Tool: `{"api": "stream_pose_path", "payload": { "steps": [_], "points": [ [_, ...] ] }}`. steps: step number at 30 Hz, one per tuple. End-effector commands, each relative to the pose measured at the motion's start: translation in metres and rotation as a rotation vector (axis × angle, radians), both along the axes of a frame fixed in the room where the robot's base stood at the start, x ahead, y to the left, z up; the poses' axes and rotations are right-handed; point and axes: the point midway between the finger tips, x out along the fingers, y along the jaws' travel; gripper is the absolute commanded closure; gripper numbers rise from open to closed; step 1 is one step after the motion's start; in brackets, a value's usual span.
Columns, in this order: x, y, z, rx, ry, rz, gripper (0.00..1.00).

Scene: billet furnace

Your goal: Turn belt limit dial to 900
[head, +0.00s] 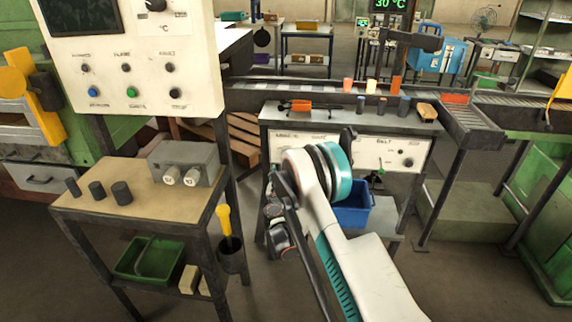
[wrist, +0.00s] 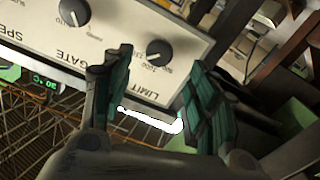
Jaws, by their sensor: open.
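In the wrist view the limit dial (wrist: 159,52) is a round black knob on a white panel (wrist: 125,30), above the word LIMIT. Small printed numbers ring it; I cannot read its setting. My gripper (wrist: 160,100) is open, its two dark teal-padded fingers apart below the dial in the picture. The left finger overlaps the panel; no finger is seen gripping the dial. In the head view the white belt panel (head: 388,154) is on the front of the grey bench, partly behind my arm. My gripper is not clearly made out there.
Another black dial (wrist: 74,12) is left of the limit dial on the panel, near the words SPEED and GATE. A blue bin (head: 352,205) is under the bench. A side table (head: 130,200) with a grey box (head: 184,163) stands left. Floor between tables is narrow.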

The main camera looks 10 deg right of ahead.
Motion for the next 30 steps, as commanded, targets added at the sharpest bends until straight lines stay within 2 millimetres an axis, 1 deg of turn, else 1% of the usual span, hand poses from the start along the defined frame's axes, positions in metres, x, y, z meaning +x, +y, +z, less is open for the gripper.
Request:
{"api": "stream_pose_path", "payload": {
  "steps": [1,6,9,12,18,25,26,27,29,30],
  "points": [
    [0.011,-0.004,-0.003,0.0,0.001,-0.001,0.46],
    [0.04,-0.014,-0.003,0.0,0.001,-0.001,0.46],
    [0.054,-0.018,-0.002,0.0,0.001,-0.001,0.46],
    [0.064,-0.021,-0.002,0.0,0.001,-0.001,0.46],
    [0.073,-0.024,0.0,0.0,0.0,0.0,0.46],
    [0.073,-0.024,0.0,0.0,0.0,0.0,0.46],
    [0.073,-0.024,0.0,0.0,0.0,0.0,0.51],
    [0.073,-0.024,0.0,0.0,0.0,0.0,0.6],
    [0.073,-0.024,0.0,0.0,0.0,0.0,0.73],
    [0.073,-0.024,0.0,0.0,0.0,0.0,0.82]
  ]
}}
